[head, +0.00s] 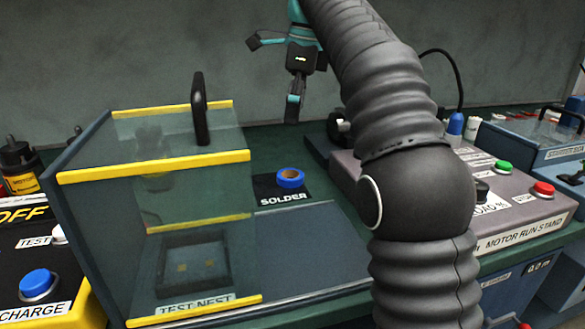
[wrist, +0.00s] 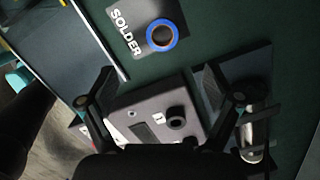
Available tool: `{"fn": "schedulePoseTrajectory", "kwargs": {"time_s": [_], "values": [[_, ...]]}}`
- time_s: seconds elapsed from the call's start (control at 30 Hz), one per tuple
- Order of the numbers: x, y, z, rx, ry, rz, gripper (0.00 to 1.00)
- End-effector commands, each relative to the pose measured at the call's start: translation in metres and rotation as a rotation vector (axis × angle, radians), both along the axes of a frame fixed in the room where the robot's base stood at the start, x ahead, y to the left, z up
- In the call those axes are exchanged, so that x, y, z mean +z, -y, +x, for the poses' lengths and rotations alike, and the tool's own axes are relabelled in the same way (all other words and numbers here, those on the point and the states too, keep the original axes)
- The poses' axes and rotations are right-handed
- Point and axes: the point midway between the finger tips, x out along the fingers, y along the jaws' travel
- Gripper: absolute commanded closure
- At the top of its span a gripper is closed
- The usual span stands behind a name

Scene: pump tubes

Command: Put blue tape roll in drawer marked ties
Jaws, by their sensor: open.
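The blue tape roll (head: 290,178) lies flat on a black mat marked SOLDER (head: 270,193) on the green bench. In the wrist view the tape roll (wrist: 161,35) shows as a blue ring at the top, beyond my fingertips. My gripper (head: 279,70) is open and empty, raised above the bench behind the tape roll. In the wrist view my gripper (wrist: 168,88) has its two fingers spread wide apart, over the grey motor run stand. No drawer marked ties can be made out in either view.
A clear guard box with yellow edges (head: 155,167) stands left of the tape, over a test nest. The motor run stand (head: 520,215) with green and red buttons is at the right. A yellow discharge box (head: 75,310) is at the lower left. Bench around the mat is partly clear.

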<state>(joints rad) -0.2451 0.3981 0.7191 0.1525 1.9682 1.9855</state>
Motion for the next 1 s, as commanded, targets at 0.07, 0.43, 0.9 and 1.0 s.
{"fn": "schedulePoseTrajectory", "kwargs": {"time_s": [0.07,0.43,0.9,1.0], "values": [[-0.002,0.000,0.000,-0.003,-0.001,0.000,0.10],[-0.043,0.001,0.002,-0.013,-0.003,0.000,0.10],[-0.089,-0.006,0.002,-0.009,0.000,0.000,0.10],[-0.102,-0.003,0.002,-0.010,-0.003,-0.001,0.10]]}}
